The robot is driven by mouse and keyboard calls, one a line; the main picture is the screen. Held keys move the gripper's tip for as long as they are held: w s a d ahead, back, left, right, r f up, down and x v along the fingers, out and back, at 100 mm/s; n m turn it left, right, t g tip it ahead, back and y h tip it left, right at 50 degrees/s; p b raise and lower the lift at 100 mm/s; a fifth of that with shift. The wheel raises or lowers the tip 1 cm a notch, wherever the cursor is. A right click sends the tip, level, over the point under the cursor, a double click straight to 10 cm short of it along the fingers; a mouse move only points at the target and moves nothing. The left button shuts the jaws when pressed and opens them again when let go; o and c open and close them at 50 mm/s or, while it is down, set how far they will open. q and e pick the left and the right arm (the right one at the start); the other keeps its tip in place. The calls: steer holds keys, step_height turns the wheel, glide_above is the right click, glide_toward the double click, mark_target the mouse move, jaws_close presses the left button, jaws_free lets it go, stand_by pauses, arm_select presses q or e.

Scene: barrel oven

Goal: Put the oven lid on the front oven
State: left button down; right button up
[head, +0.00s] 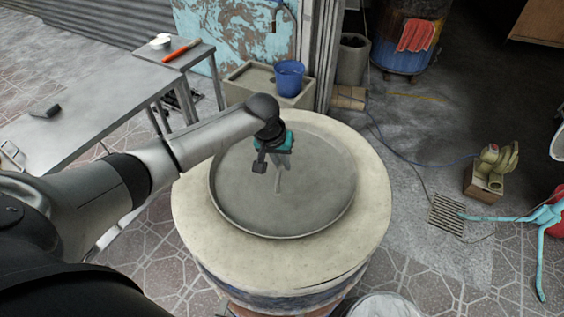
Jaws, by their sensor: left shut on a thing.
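The front oven (350,239) is a barrel with a wide cream-coloured round top in the middle of the head view. The grey round oven lid (310,200), a shallow disc with a raised rim, lies flat over the top's centre, with the cream ring showing around it. I cannot tell whether it rests fully on the oven or is slightly above it. My left gripper (277,176) reaches in from the left, points down over the lid and is shut on its handle, which the fingers partly hide. My right gripper is not in view.
A grey metal table (85,115) stands at the left with a dark block on it. Behind the oven are a grey basin (245,80) and a blue bucket (289,78). A second barrel (402,50) with a red cloth stands at the back.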

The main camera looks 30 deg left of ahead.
arm_select(q)
steer(key=shift+w+r, duration=0.1)
steer(key=c, duration=1.3)
jaws_free()
steer(key=shift+f, duration=0.2)
steer(key=shift+c, duration=0.2)
steer(key=o, duration=0.5)
steer(key=shift+c, duration=0.2)
steer(key=d+p+v, duration=0.1)
steer(key=p+v, duration=0.2)
steer(key=v, duration=0.9)
steer(key=shift+a+r, duration=0.2)
steer(key=shift+a, duration=0.3)
